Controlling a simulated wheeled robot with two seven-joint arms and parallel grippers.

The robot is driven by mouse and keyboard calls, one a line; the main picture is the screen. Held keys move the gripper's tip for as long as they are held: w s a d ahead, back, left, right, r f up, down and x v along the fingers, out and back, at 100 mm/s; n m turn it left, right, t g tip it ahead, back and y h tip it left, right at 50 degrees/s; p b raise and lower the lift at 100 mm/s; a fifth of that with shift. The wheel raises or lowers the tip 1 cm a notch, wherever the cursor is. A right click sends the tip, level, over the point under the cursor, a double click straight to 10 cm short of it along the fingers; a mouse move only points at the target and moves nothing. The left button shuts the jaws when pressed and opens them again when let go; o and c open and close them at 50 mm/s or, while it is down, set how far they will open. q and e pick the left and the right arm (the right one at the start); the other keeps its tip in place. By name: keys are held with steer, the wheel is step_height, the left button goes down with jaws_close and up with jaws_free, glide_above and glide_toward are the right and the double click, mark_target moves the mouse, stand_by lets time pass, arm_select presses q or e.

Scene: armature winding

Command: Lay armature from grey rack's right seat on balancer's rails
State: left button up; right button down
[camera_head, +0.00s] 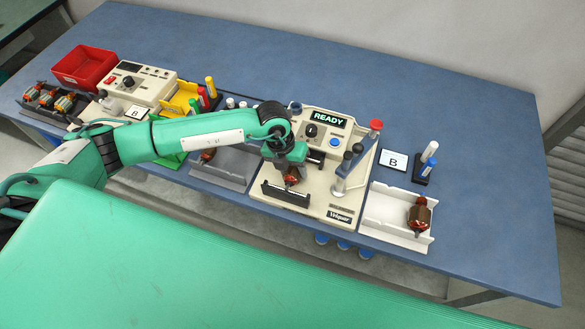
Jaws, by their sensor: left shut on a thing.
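My left gripper (290,158) reaches in from the left and points down over the front of a cream machine (325,185) with a lit READY display. It is shut on a copper-wound armature (292,176), held at the machine's dark front cradle (286,196). The jaws hide part of the armature, and I cannot tell whether it touches the cradle. The grey rack (218,172) is just left of the machine, partly behind my arm. Another armature (207,155) shows at its left part. My right gripper is out of view.
A white tray (388,212) with an armature (418,214) stands to the right, near a B card (394,160) and a blue-capped bottle (430,150). At the left are a red bin (84,65), another cream device (138,86) and several armatures. The blue table's right end is clear.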

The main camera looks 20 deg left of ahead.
arm_select(q)
steer(key=shift+f, duration=0.1)
stand_by(0.3)
steer(key=o, duration=1.3)
steer(key=b+v, duration=0.3)
steer(key=v, duration=1)
steer(key=shift+r+b, duration=0.4)
steer(key=shift+a, duration=0.15)
